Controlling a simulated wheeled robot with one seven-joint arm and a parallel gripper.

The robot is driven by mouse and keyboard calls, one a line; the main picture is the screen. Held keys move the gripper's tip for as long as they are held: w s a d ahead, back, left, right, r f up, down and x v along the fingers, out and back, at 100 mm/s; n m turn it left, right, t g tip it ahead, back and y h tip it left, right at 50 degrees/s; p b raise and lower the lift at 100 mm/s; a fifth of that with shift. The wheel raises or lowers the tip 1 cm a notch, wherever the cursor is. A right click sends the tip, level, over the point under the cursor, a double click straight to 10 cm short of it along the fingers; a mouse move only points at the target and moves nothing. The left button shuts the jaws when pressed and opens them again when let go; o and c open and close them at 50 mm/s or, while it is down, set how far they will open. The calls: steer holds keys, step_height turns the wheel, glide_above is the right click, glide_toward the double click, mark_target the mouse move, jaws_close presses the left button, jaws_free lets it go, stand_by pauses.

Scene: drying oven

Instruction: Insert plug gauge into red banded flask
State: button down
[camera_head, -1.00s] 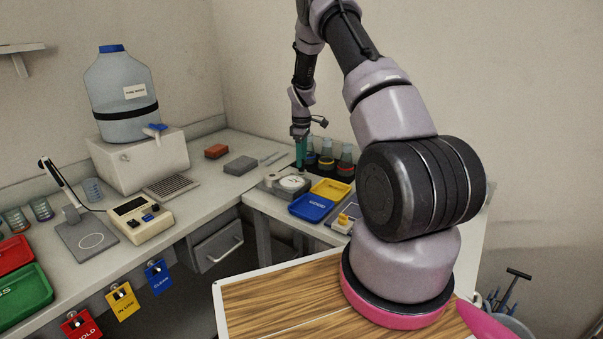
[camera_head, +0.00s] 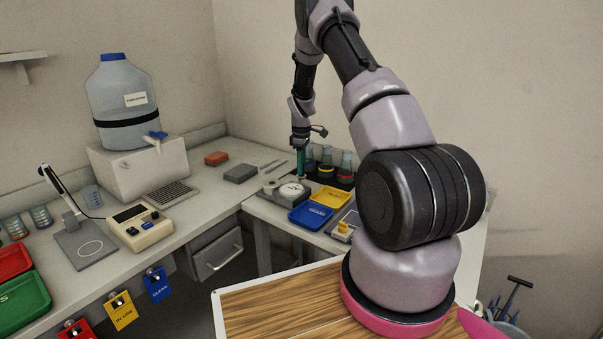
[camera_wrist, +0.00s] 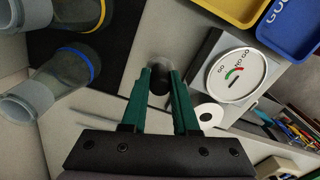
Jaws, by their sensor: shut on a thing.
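My gripper (camera_wrist: 159,95) has green fingers shut on a dark grey, round-ended piece (camera_wrist: 159,80), seen nearly end-on, which I take to be the plug gauge. In the head view my gripper (camera_head: 301,163) points down, just left of the flasks. The red banded flask (camera_head: 345,169) stands at the right end of the flask row, apart from my gripper; it is not clearly seen in the wrist view. The yellow banded flask (camera_wrist: 70,65) and the blue banded flask (camera_wrist: 85,18) show at the left of the wrist view.
The flasks stand on a dark mat (camera_wrist: 115,55). A white dial instrument (camera_wrist: 235,75) lies close on the other side of my gripper. A yellow tray (camera_head: 329,195) and a blue tray (camera_head: 310,215) lie in front of the flasks.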

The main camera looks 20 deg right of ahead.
step_height(320, 180, up, 12)
stand_by(0.8)
steer(key=shift+r, duration=0.1)
